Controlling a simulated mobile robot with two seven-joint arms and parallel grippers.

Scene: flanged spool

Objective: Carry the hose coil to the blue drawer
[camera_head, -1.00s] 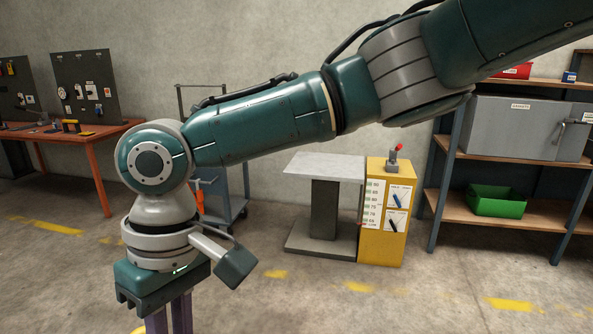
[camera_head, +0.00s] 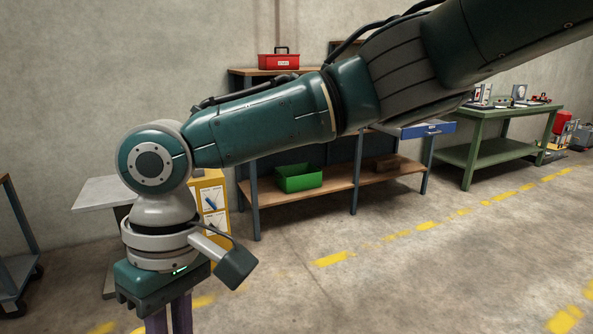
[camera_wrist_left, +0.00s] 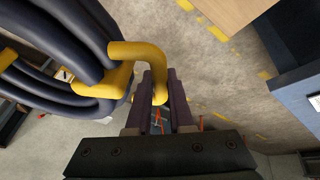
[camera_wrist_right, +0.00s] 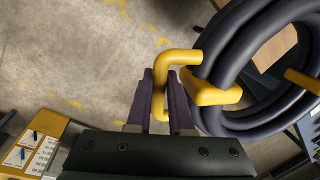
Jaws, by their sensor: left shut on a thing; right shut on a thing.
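The hose coil, thick dark rings with yellow handles, shows in the left wrist view (camera_wrist_left: 62,45) and the right wrist view (camera_wrist_right: 240,45). My left gripper (camera_wrist_left: 158,90) is shut on one yellow handle (camera_wrist_left: 135,50). My right gripper (camera_wrist_right: 163,95) is shut on the other yellow handle (camera_wrist_right: 178,58); in the head view, this gripper (camera_head: 168,318) is cut off by the bottom edge. The coil and my left gripper are outside the head view. The blue drawer (camera_head: 428,129) sticks out beneath a worktop beyond my right arm, which hides part of it.
A shelf (camera_head: 330,193) with a green bin (camera_head: 299,177) and a red toolbox (camera_head: 279,60) stands by the wall. A green workbench (camera_head: 490,150) is at the right. A yellow cabinet (camera_head: 211,205) stands at the left. The floor at centre and right is clear, with yellow markings.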

